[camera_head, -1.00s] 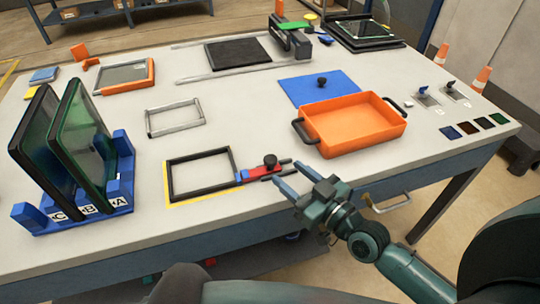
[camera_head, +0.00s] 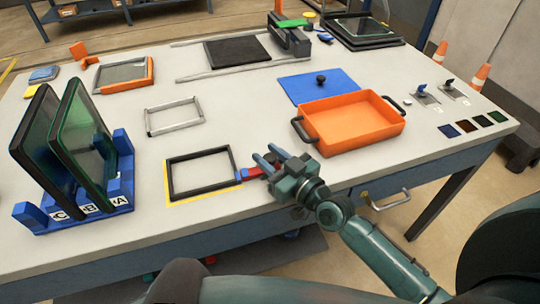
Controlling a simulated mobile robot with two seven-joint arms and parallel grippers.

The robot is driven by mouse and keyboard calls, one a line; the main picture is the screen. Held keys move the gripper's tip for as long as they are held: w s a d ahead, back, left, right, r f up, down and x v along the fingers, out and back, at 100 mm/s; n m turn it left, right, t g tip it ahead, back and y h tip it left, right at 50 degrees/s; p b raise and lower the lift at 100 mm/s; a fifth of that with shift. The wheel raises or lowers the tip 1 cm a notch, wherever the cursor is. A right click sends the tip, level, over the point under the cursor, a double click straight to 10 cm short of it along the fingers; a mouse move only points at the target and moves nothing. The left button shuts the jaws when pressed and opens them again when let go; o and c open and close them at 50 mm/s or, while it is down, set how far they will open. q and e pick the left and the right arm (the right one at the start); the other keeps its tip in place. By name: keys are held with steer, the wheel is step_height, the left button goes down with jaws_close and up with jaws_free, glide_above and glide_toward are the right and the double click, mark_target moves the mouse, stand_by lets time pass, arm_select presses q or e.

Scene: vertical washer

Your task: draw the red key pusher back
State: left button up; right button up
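The red key pusher (camera_head: 250,173) lies on the table at the right edge of a black rectangular frame (camera_head: 203,173) with a yellow border. A small blue part touches its left end. My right gripper (camera_head: 265,153) is over the pusher's right part, its two fingers apart and pointing up-left. The gripper hides the pusher's black knob and its right end. I cannot tell whether the fingers touch the knob. My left gripper is not in view.
An orange tray (camera_head: 352,121) with black handles stands just right of my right gripper. A blue rack (camera_head: 122,180) holding dark panels stands at the left. A grey frame (camera_head: 174,117) lies farther back. A blue lid (camera_head: 318,88) lies behind the tray.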

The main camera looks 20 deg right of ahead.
jaws_close()
steer(key=d+b, duration=0.1)
steer(key=d, duration=0.3)
steer(key=shift+f+b, duration=0.2)
steer(key=shift+b, duration=0.1)
steer(key=shift+d+r, duration=0.1)
steer(key=shift+d, duration=0.15)
steer(key=shift+w, duration=0.1)
steer(key=shift+o, duration=1.9)
jaws_free()
steer(key=shift+d+r, duration=0.1)
